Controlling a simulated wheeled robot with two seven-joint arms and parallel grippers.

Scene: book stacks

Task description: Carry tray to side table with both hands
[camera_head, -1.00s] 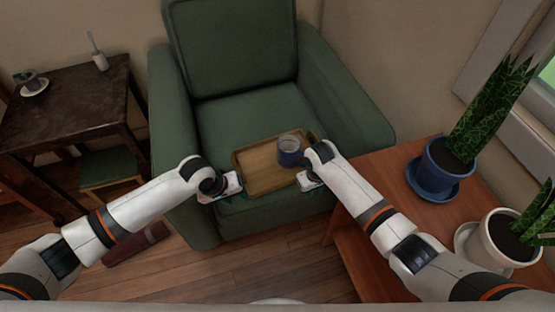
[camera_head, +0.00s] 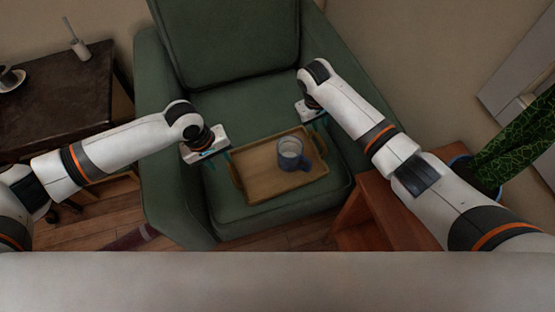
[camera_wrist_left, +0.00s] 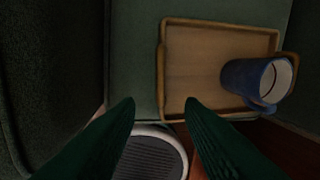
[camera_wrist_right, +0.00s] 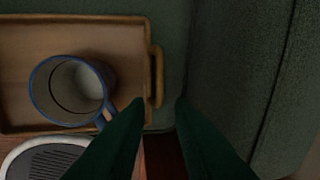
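The wooden tray (camera_head: 262,187) lies on the seat of a green armchair (camera_head: 222,100). A blue mug (camera_head: 291,155) stands upright on the tray's right part. My left gripper (camera_head: 222,158) is beside the tray's left end, apart from it; its two fingers (camera_wrist_left: 160,102) are open and empty. My right gripper (camera_head: 322,115) is by the tray's back right corner; its fingers (camera_wrist_right: 160,100) are open and empty. In the right wrist view a tray handle (camera_wrist_right: 157,76) shows just beyond the left fingertip. The mug also shows in the left wrist view (camera_wrist_left: 243,77).
A dark table (camera_head: 62,100) at the left holds a cup on a saucer (camera_head: 12,80) and a white bottle-like item (camera_head: 79,47). A reddish wooden table (camera_head: 385,215) stands right of the armchair, partly hidden by my right arm. A potted plant (camera_head: 515,140) is at the far right.

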